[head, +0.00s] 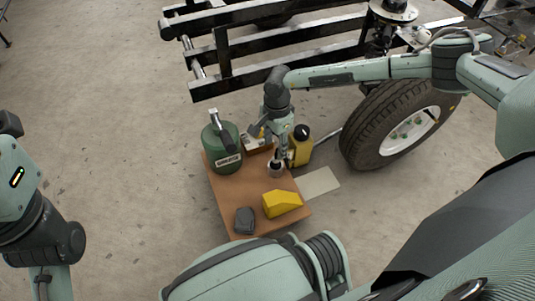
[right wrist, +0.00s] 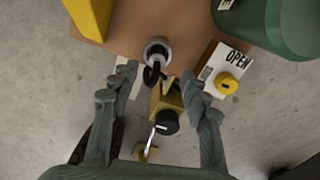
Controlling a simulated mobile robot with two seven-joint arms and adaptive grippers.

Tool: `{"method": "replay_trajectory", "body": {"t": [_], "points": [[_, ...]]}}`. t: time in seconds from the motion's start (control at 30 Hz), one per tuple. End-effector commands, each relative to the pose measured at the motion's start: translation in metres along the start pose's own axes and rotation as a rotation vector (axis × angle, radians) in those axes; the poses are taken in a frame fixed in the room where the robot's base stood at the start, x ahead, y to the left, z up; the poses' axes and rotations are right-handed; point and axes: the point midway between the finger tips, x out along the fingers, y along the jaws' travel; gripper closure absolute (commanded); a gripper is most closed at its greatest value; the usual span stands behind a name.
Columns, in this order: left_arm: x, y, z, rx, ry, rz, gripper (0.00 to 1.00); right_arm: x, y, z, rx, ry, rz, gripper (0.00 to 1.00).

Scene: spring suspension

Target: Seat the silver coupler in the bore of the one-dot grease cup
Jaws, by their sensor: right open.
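A small silver-grey cylinder with an open top (head: 275,170) stands on the brown board. In the right wrist view it shows as a round light rim (right wrist: 157,47) with a dark inside and a dark curved piece at its near edge. I cannot tell whether it is the coupler, a grease cup or one inside the other. No dot mark is readable. My right gripper (head: 281,152) points down just above and behind it. In the right wrist view my right gripper (right wrist: 160,76) has its fingers spread, with nothing held between them. My left gripper is out of view.
The brown board (head: 228,203) carries a green can (head: 222,147), a yellow block (head: 282,203) and a dark grey lump (head: 244,221). A yellow bottle with a black cap (head: 301,148) stands behind the cylinder. A wheel (head: 392,125) and black frame lie beyond.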

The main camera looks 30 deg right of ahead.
Motion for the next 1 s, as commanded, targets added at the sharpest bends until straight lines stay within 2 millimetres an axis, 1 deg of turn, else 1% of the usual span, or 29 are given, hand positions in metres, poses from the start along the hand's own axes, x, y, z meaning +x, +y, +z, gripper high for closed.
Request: {"method": "replay_trajectory", "body": {"t": [0.07, 0.2, 0.37, 0.5, 0.63, 0.7, 0.87, 0.9, 1.0], "points": [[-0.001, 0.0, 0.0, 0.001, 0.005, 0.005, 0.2, 0.008, -0.001, -0.004, -0.01, 0.015, -0.003, 0.54], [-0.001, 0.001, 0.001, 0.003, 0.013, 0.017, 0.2, 0.024, -0.001, -0.003, -0.01, 0.013, -0.002, 0.54], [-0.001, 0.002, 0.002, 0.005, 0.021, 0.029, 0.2, 0.037, 0.0, -0.004, -0.008, 0.011, -0.003, 0.54], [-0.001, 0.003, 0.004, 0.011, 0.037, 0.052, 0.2, 0.059, 0.002, -0.004, -0.008, 0.011, -0.002, 0.54], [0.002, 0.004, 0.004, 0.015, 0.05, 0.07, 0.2, 0.075, 0.002, -0.004, -0.007, 0.009, -0.003, 0.54], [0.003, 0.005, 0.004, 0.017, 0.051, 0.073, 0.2, 0.078, 0.002, -0.004, -0.006, 0.009, -0.004, 0.54], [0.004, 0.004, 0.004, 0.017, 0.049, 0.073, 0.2, 0.077, 0.002, -0.004, -0.007, 0.009, -0.004, 0.54], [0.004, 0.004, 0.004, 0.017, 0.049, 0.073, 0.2, 0.077, 0.002, -0.004, -0.007, 0.009, -0.004, 0.55], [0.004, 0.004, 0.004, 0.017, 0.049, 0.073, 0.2, 0.077, 0.002, -0.004, -0.007, 0.008, -0.004, 0.67]]}}
